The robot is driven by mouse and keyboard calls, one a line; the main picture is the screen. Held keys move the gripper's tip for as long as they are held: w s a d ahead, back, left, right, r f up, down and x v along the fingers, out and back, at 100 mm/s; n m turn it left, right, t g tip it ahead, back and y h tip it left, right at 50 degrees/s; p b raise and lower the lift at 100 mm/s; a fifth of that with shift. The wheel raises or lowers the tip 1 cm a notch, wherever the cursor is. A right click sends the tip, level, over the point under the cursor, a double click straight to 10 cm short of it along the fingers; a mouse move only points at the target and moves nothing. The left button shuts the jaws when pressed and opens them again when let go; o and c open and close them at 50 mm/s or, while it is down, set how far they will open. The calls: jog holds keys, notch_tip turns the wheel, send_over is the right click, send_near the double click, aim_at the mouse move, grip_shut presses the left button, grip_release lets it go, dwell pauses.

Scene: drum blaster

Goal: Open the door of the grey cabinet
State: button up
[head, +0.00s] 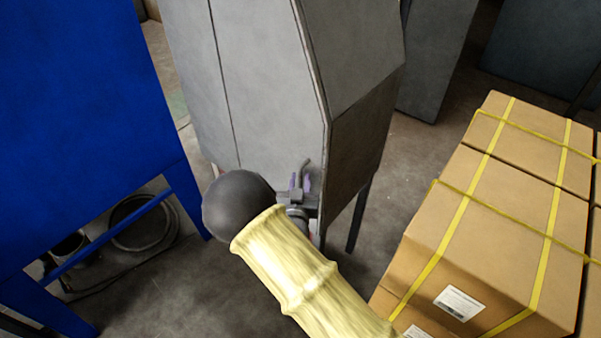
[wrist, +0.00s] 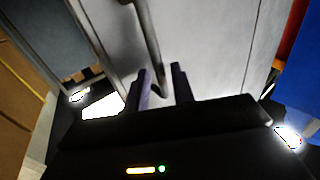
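The grey cabinet (head: 265,70) stands upright in the upper middle of the head view. Its door (head: 262,110) looks flush with the front, with a thin seam on its left. A curved metal handle (wrist: 148,40) runs down the door in the wrist view. My gripper (wrist: 160,82) is open at the handle's lower end, one finger on each side. A gap shows between the handle and the right finger; I cannot tell whether the left finger touches it. In the head view my gripper (head: 302,182) is at the door's lower right, partly hidden by my arm.
A blue cabinet (head: 80,100) on legs stands close on the left, with coiled hose (head: 140,222) beneath it. Strapped cardboard boxes (head: 490,225) fill the right side. Bare concrete floor (head: 200,285) shows in front of the grey cabinet.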

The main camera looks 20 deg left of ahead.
jog(key=shift+w+a, duration=0.2)
jog(key=shift+w, duration=0.75)
grip_shut()
jog(key=shift+s, duration=0.1)
